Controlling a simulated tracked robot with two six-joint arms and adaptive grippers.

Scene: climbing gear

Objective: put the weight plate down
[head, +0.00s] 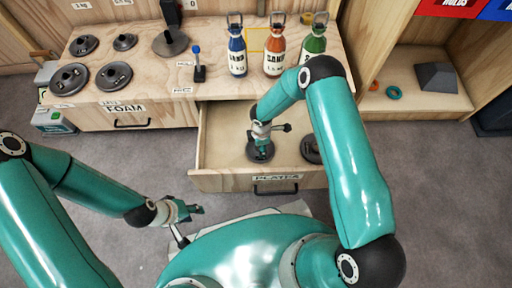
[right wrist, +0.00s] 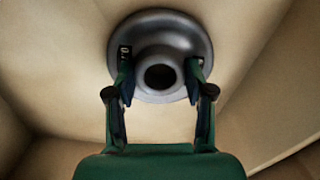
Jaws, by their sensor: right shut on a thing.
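A dark grey round weight plate (head: 262,155) is inside the open drawer labelled PLATES (head: 230,180). My right gripper (head: 262,138) reaches down over it. In the right wrist view, the fingers of the right gripper (right wrist: 160,80) are shut on the raised hub of the weight plate (right wrist: 160,20), one on each side. The plate is over the pale drawer floor; I cannot tell whether it touches. My left gripper (head: 190,211) is outside the drawer, low at the front left, with nothing seen in it; its finger opening is unclear.
A second dark plate (head: 311,149) is in the drawer, partly hidden by my right arm. Several plates (head: 115,75) lie on the bench top. Blue, orange and green bottles (head: 273,52) stand behind the drawer. The drawer's left part is bare. A shut FOAM drawer (head: 160,115) is left.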

